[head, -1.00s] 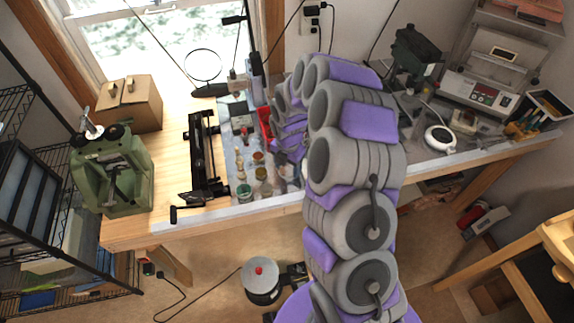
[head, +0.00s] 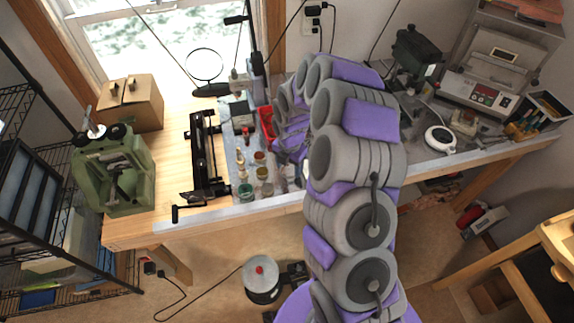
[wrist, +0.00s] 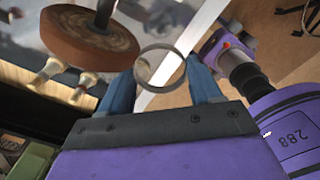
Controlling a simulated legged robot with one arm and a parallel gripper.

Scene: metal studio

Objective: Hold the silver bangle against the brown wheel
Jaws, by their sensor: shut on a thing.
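The silver bangle (wrist: 158,49) is a thin grey ring, held upright between the blue fingertips of my gripper (wrist: 160,73) in the wrist view. My gripper is shut on it. The brown wheel (wrist: 90,38) is a thick disc on a metal shaft at the upper left of the wrist view. The bangle's left edge lies close to the wheel's right rim; I cannot tell whether they touch. In the head view my arm hides the bangle and the wheel.
The workbench (head: 160,190) carries a green machine (head: 115,170), a black rail tool (head: 203,150), several small jars (head: 262,174) and a red tray (head: 265,122). A grey machine (head: 485,90) stands at the back right. A lidded pot (head: 261,280) is on the floor.

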